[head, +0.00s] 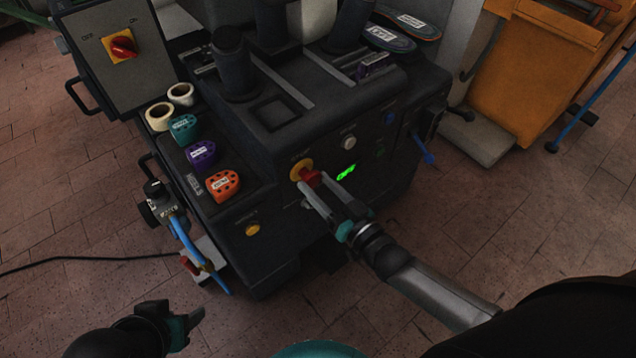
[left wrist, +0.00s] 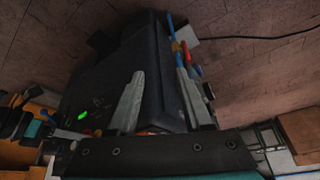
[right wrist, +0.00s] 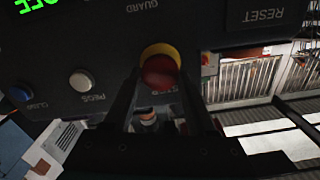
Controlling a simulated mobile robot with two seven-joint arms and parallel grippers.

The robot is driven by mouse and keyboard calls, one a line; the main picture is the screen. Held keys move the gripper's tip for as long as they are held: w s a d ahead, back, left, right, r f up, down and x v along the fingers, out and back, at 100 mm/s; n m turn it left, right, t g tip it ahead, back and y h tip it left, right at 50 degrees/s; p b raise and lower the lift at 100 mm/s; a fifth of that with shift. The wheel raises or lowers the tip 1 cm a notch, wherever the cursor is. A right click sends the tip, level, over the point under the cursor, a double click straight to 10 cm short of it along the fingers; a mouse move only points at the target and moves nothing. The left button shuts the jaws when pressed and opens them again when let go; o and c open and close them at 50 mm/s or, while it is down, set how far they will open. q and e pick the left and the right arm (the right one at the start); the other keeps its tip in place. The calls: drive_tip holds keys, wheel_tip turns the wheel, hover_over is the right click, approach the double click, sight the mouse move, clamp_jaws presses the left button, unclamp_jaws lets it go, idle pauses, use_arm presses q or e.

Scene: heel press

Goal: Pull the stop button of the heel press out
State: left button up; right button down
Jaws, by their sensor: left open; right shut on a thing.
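The heel press (head: 290,115) is a dark machine in the middle of the head view. Its red stop button (head: 311,177) sits on a yellow collar (head: 297,170) on the front panel. In the right wrist view the red button (right wrist: 158,72) shows between my right fingertips, with the yellow collar (right wrist: 160,50) just beyond it. My right gripper (head: 314,184) is shut on the button, one finger on each side. My left gripper (head: 192,318) is open and empty, low at the left of the head view, away from the press.
A green-lit display (head: 346,172) and a white button (head: 348,143) are to the right of the stop button. Orange (head: 222,185), purple (head: 202,154) and teal (head: 183,127) pieces lie on the side shelf. A blue hose (head: 183,240) hangs at the press's left.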

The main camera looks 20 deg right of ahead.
drive_tip(key=shift+s, duration=0.15)
drive_tip(key=shift+c, duration=2)
unclamp_jaws()
drive_tip(key=shift+s+d, duration=0.1)
drive_tip(key=shift+o, duration=1)
drive_tip(key=shift+s+d, duration=0.15)
drive_tip(key=shift+s, duration=0.2)
use_arm(q)
wheel_tip(320, 180, down, 9)
drive_tip(key=s+g+p, duration=0.1)
drive_tip(key=p, duration=0.3)
use_arm(e)
drive_tip(key=v, duration=1.4)
drive_tip(key=shift+s, duration=0.15)
